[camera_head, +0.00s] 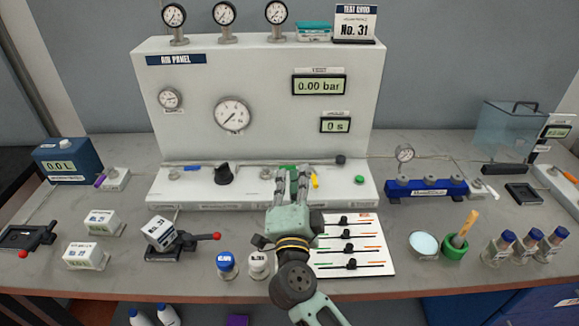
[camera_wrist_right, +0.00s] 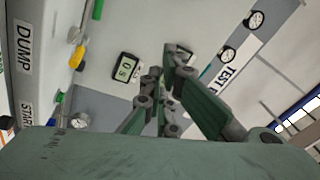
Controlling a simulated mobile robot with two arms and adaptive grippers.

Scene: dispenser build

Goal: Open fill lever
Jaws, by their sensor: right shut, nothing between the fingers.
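My right gripper (camera_head: 292,176) is shut and empty. It reaches over the lower ledge of the white air panel (camera_head: 260,65). A green lever-like piece (camera_head: 291,167) shows just behind its fingertips, mostly hidden; I cannot tell whether they touch or which label it carries. The green piece shows at the top edge of the right wrist view (camera_wrist_right: 97,10). A yellow lever (camera_head: 315,181) stands right of the fingers; in the wrist view it (camera_wrist_right: 77,57) is beside the DUMP label (camera_wrist_right: 24,47). No fill label is readable. My left gripper is out of view.
A black knob (camera_head: 223,174) is left of the gripper on the ledge, and a green button (camera_head: 331,180) is to the right. The pressure display (camera_head: 319,85) reads 0.00 bar. A slider board (camera_head: 380,262) and capped bottles (camera_head: 258,265) stand near my right arm.

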